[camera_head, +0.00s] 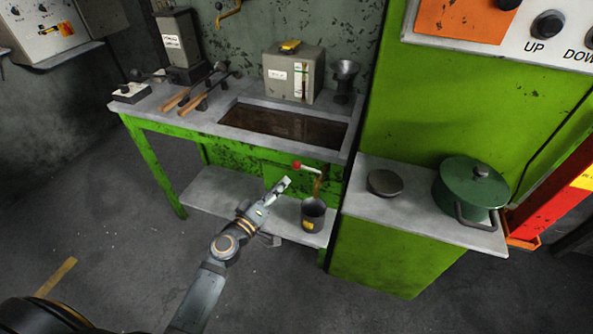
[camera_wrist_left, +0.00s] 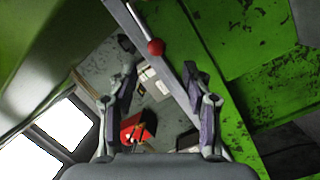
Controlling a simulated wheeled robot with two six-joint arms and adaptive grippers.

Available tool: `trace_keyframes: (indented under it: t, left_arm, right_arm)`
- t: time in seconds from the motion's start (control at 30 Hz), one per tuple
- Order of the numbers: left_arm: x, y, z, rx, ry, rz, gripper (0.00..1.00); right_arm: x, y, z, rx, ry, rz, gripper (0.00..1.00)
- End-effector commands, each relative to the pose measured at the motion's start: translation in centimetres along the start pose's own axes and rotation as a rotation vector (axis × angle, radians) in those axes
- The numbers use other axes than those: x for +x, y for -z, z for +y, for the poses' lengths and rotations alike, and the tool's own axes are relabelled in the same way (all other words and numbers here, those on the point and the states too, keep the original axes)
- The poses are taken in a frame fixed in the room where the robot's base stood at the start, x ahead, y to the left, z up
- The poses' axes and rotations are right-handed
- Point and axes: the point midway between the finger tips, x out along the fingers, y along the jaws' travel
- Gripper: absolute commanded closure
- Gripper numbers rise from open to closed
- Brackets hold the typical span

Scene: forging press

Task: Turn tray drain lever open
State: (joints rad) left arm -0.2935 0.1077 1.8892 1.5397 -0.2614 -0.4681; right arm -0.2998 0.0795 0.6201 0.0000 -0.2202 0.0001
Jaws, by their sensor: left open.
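The drain lever (camera_head: 308,168) is a pale rod with a red ball knob (camera_head: 297,165) at its left end. It joins a brass-coloured valve (camera_head: 318,184) under the front edge of the tray (camera_head: 228,127), which holds dark liquid. The lever lies roughly level, pointing left. My left gripper (camera_head: 284,183) is open and empty, just below and left of the knob. In the left wrist view, the red knob (camera_wrist_left: 155,47) shows beyond and between the open fingertips (camera_wrist_left: 160,70), apart from them. My right gripper is out of view.
A dark bucket (camera_head: 313,214) stands on the lower shelf (camera_head: 215,189) below the valve. Tongs (camera_head: 187,96) lie on the green bench's top. A green pot (camera_head: 470,188) and a round dark lid (camera_head: 385,183) sit on the grey-topped cabinet at right. Open floor lies left.

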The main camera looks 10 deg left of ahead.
Motion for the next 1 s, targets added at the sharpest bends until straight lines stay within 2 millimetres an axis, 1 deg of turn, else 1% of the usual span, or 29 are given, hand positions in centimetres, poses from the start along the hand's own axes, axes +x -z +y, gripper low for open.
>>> trace_keyframes:
  t: [0.07, 0.17, 0.27, 0.5, 0.6, 0.7, 0.83, 1.0]
  left_arm:
    - [0.0, 0.3, 0.6, -0.007, -0.014, 0.007, 0.5]
    - [0.3, 0.4, 0.7, -0.008, -0.014, 0.007, 0.5]
    - [1.5, 0.6, 0.8, -0.009, -0.013, 0.009, 0.5]
    - [6.6, 0.5, 0.8, -0.011, -0.013, 0.007, 0.5]
    - [8.4, 0.5, 0.8, -0.009, -0.012, 0.006, 0.5]
    - [9.7, 0.4, 0.7, -0.009, -0.011, 0.006, 0.5]
    - [10.4, 0.4, 0.7, -0.008, -0.011, 0.005, 0.5]
    - [10.5, 0.3, 0.6, -0.007, -0.01, 0.005, 0.5]
  right_arm:
    - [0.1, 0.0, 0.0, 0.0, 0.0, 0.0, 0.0]
    - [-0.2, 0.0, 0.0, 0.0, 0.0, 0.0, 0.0]
    - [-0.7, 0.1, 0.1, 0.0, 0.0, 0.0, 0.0]
    - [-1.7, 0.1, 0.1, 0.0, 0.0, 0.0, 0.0]
    - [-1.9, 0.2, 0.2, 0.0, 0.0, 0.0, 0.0]
    - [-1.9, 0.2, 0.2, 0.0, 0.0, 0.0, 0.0]
    - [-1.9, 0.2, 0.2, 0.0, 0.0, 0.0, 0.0]
    - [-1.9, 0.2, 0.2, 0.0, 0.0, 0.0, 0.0]
